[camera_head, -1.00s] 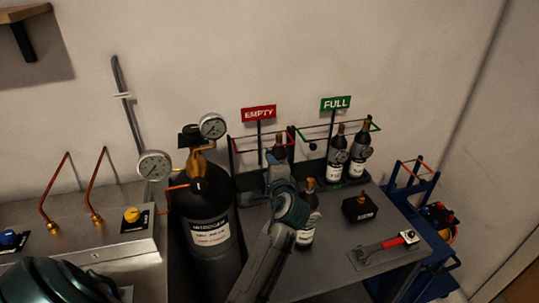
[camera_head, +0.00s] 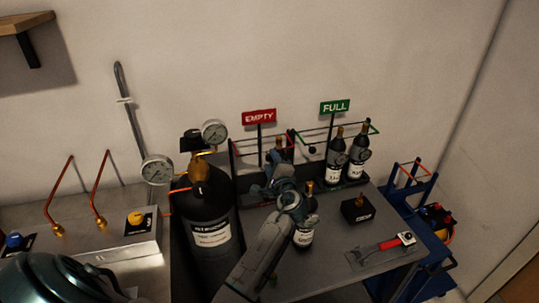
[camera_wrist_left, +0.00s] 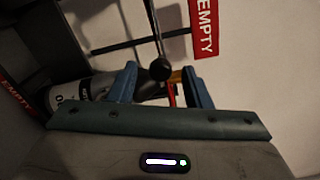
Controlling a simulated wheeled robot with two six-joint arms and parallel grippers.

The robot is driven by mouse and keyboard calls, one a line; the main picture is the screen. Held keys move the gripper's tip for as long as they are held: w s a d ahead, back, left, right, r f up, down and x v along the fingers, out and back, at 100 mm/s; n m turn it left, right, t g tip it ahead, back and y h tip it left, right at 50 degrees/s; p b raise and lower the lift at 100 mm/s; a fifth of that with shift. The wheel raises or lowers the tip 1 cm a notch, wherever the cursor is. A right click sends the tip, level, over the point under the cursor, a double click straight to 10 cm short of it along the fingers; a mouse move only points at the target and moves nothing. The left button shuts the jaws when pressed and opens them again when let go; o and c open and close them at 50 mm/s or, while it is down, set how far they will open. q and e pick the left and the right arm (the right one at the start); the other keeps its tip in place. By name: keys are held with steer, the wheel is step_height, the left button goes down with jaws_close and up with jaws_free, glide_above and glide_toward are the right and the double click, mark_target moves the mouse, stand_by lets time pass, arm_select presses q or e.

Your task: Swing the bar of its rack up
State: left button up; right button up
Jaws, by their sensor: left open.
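The EMPTY rack (camera_head: 236,165) stands at the back of the bench under a red sign (camera_head: 259,117), with a dark bottle (camera_head: 283,148) in it. My left gripper (camera_head: 274,166) is in front of this rack, open. In the left wrist view a black ball knob (camera_wrist_left: 160,69) on a thin dark bar (camera_wrist_left: 153,25) shows between the two spread fingers (camera_wrist_left: 161,84). I cannot tell whether a finger touches it. In the head view my gripper hides the knob area. My right gripper is not in view.
The FULL rack (camera_head: 371,128) with two bottles (camera_head: 357,153) stands to the right. Another bottle (camera_head: 304,234) stands close beside my left arm. A black box (camera_head: 357,209) and a red-handled tool (camera_head: 389,243) lie on the bench. A large black cylinder (camera_head: 207,220) stands left.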

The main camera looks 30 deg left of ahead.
arm_select(q)
steer(key=shift+x, duration=1.25)
jaws_close()
